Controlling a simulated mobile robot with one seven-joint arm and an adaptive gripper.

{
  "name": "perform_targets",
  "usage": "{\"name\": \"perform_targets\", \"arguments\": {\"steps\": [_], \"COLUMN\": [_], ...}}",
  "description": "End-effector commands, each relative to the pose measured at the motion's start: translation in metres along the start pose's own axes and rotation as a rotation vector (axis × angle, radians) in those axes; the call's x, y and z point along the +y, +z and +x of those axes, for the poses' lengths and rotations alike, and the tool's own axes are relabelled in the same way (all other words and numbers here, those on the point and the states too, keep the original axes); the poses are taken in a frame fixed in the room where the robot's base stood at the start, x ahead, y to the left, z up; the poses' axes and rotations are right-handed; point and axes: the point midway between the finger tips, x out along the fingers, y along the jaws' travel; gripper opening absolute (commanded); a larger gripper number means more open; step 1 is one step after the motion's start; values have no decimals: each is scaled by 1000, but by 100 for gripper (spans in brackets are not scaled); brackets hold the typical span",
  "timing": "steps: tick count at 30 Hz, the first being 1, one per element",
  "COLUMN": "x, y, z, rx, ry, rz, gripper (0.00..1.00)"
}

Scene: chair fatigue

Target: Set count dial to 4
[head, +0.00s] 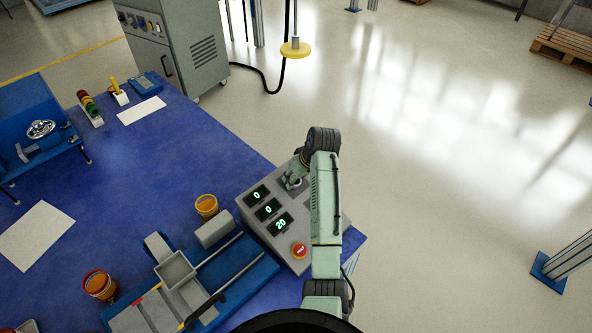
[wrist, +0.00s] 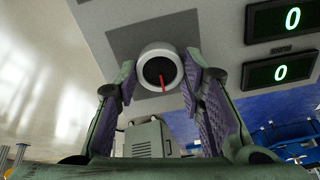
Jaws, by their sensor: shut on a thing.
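The grey control box (head: 300,224) stands at the right end of the blue table, with three lit displays reading 0, 0 and 20. A round dial (wrist: 158,67) with a pale rim, dark face and red pointer shows in the wrist view; the pointer aims downward there. My gripper (wrist: 162,80) has its purple-padded fingers on both sides of this dial, shut on it. In the head view my gripper (head: 293,181) is at the box's far side, and it and my arm hide the dial. The wrist view shows two displays (wrist: 279,73), both reading 0.
A red button (head: 299,250) is on the box's near side. A blue fixture (head: 245,280) with rails and an orange cup (head: 206,206) stand left of the box. A grey cabinet (head: 180,45) stands behind the table. The floor at right is mostly clear.

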Motion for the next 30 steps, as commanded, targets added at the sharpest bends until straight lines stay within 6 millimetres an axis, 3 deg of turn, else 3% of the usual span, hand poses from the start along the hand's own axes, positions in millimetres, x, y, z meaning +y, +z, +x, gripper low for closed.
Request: {"name": "perform_targets", "arguments": {"steps": [15,30], "x": [0,1], "y": [0,0], "z": [-1,0], "rx": [-1,0], "ry": [9,13], "rz": [380,479], "gripper": [8,8]}}
